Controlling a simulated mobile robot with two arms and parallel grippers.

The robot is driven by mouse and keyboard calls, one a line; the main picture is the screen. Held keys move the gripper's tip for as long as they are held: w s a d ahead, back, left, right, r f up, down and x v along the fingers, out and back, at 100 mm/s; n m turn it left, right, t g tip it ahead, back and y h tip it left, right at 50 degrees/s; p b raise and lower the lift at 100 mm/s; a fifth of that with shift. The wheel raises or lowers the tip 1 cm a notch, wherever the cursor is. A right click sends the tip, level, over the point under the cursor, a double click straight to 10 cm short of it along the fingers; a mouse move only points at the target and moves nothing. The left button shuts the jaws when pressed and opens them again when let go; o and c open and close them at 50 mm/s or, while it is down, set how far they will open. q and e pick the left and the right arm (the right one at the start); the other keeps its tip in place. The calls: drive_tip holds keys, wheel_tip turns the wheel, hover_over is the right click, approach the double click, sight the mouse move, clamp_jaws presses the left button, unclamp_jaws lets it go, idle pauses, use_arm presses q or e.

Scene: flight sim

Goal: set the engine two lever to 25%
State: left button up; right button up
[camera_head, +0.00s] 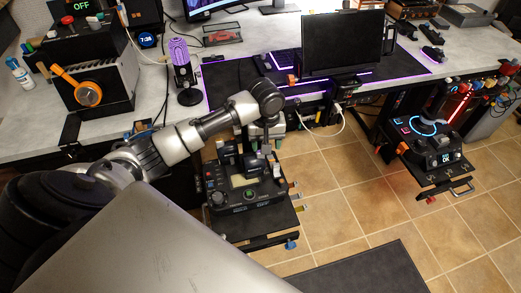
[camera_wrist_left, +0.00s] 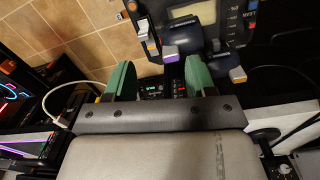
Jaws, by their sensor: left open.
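The control unit with several levers (camera_head: 243,190) sits on a low stand below the desk. In the left wrist view its dark panel with a screen (camera_wrist_left: 194,12) is at the top. A lever with a purple end (camera_wrist_left: 170,52) shows between the fingers, a white-topped lever (camera_wrist_left: 143,28) is to its left and an orange-ended lever (camera_wrist_left: 237,75) to its right. I cannot read which one is engine two. My left gripper (camera_wrist_left: 160,75) is open, its green fingers apart on either side of the purple end; contact cannot be told. In the head view the gripper (camera_head: 264,132) is over the unit's far side.
A second panel with a blue ring (camera_head: 425,127) stands on its own mount at the right. A monitor (camera_head: 343,43) and a microphone (camera_head: 184,72) stand on the desk. The desk's front edge is just behind the gripper. Tiled floor (camera_head: 330,195) is open to the right.

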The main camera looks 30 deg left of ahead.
sight(255, 165)
use_arm(q)
drive_tip(key=w+a+r+n, duration=0.2)
drive_tip(key=a, duration=0.1)
wheel_tip(255, 165, down, 10)
drive_tip(key=shift+a+f+b, duration=0.1)
drive_tip(key=shift+a+b, duration=0.05)
drive_tip(key=shift+b, duration=0.55)
